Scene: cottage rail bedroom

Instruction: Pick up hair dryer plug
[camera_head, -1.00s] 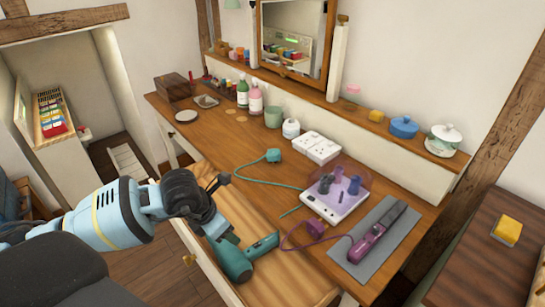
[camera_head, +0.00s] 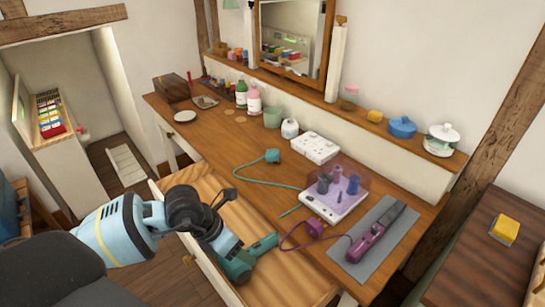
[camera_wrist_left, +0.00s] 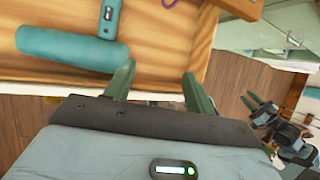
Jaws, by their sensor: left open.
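The teal hair dryer plug (camera_head: 272,156) lies on the wooden dressing table, with its teal cord running toward the drawer. The teal hair dryer (camera_head: 240,268) lies in the open drawer; its barrel and handle (camera_wrist_left: 72,48) also show in the left wrist view. My left gripper (camera_head: 232,248) is over the drawer's front, close to the dryer and well short of the plug. Its two green fingers (camera_wrist_left: 158,85) are apart and empty. The plug is not visible in the left wrist view. A dark gripper with green fingers, seemingly my right one (camera_wrist_left: 260,105), shows small at that view's right.
Beside the plug is a white socket strip (camera_head: 314,147). Nearer the right are a white box with purple pieces (camera_head: 335,203), a purple plug (camera_head: 314,228) and a purple straightener (camera_head: 375,235) on a grey mat (camera_head: 400,220). Bottles and a green cup (camera_head: 272,117) stand behind.

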